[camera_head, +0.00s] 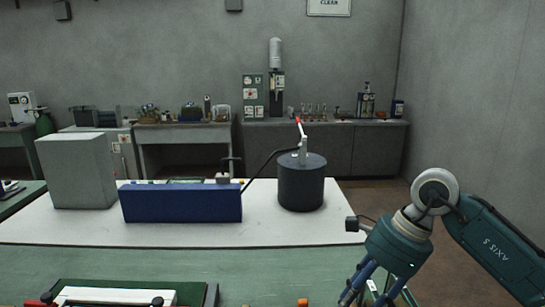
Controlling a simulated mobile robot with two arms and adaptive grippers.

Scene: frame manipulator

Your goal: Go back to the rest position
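My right arm comes in from the right edge, its teal wrist bent downward over the right end of the green table (260,265). The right gripper (372,296) points down near the bottom edge. Its blue finger links show, but the fingertips are cut off by the frame, so whether it is open or shut is hidden. Nothing held shows in it. My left arm and gripper are not in view.
On the white surface (270,231) stand a grey block (77,171), a long blue box (182,204) and a dark cylinder (301,184) with a red-tipped lever. A green tray (190,290) and small orange piece (303,302) lie in front. Open floor shows at right.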

